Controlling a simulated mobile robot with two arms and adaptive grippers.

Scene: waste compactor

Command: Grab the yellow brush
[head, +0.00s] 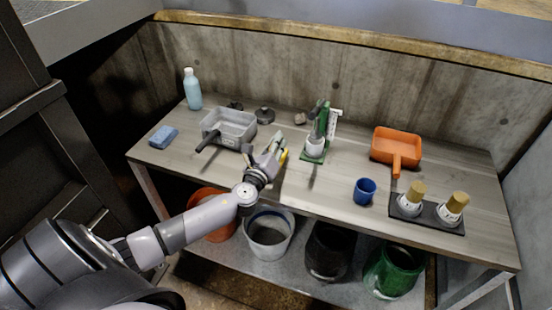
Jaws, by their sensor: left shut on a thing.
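The yellow brush (284,156) is on the table, just right of my left gripper's fingers. Only a small yellow part of it shows, and the rest is hidden by the gripper. My left gripper (275,148) reaches over the table's front edge from the left. It is shut on the brush, at or just above the tabletop; I cannot tell whether the brush touches the wood. My right gripper is not in view.
On the table (325,190) are a grey pan (232,122) left of the gripper, a green press (318,130) to its right, an orange pan (397,143) and a blue cup (364,190). Several buckets, one green (392,270), stand below. Bare tabletop lies front and centre.

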